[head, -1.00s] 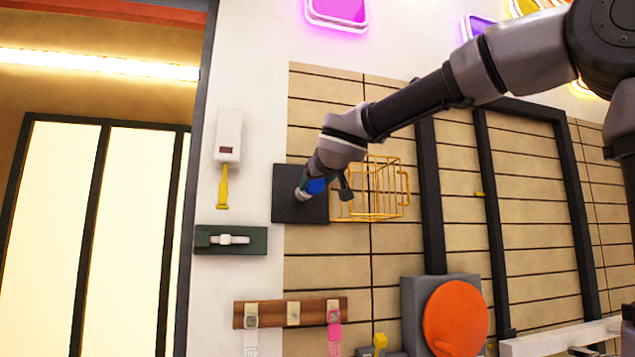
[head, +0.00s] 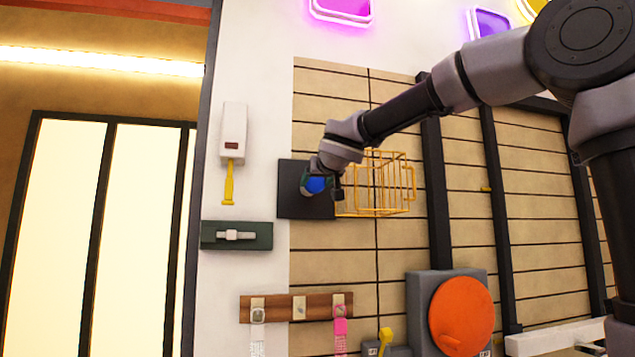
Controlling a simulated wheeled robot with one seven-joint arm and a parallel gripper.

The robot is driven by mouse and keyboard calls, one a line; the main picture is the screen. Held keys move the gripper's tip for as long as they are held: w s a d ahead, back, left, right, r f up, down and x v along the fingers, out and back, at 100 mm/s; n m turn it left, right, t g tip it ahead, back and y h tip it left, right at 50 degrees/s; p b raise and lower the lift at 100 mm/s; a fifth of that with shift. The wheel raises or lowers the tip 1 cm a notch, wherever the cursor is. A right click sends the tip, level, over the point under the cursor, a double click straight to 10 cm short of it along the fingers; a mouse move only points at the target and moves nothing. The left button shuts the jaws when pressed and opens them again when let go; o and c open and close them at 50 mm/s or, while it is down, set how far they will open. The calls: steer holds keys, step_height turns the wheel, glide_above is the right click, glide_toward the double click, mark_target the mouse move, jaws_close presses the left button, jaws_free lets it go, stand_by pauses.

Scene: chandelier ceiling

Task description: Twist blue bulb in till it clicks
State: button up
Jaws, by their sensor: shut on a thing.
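The blue bulb (head: 315,185) shows as a small blue patch at the end of my arm, in front of a dark square plate (head: 291,204) on the wall. My gripper (head: 319,182) is shut on the bulb. My gripper hides part of the bulb and any socket behind it. I cannot tell whether the bulb touches the plate or how far in it sits.
A yellow wire basket (head: 385,188) is on the wall just right of my gripper. A white box with a yellow handle (head: 229,180) and a dark green panel (head: 238,236) are to the left. An orange disc (head: 462,315) is at lower right.

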steer(key=m+y, duration=0.1)
steer(key=m, duration=0.3)
steer(key=shift+d+m, duration=0.1)
steer(key=shift+m, duration=0.3)
steer(key=m+y, duration=0.1)
steer(key=m, duration=0.3)
steer(key=shift+f+m, duration=0.1)
steer(key=shift+m, duration=0.2)
steer(key=o, duration=1.5)
steer(key=v, duration=0.7)
steer(key=shift+s+a+f, duration=0.25)
steer(key=shift+s+f, duration=0.1)
steer(key=shift+s, duration=0.05)
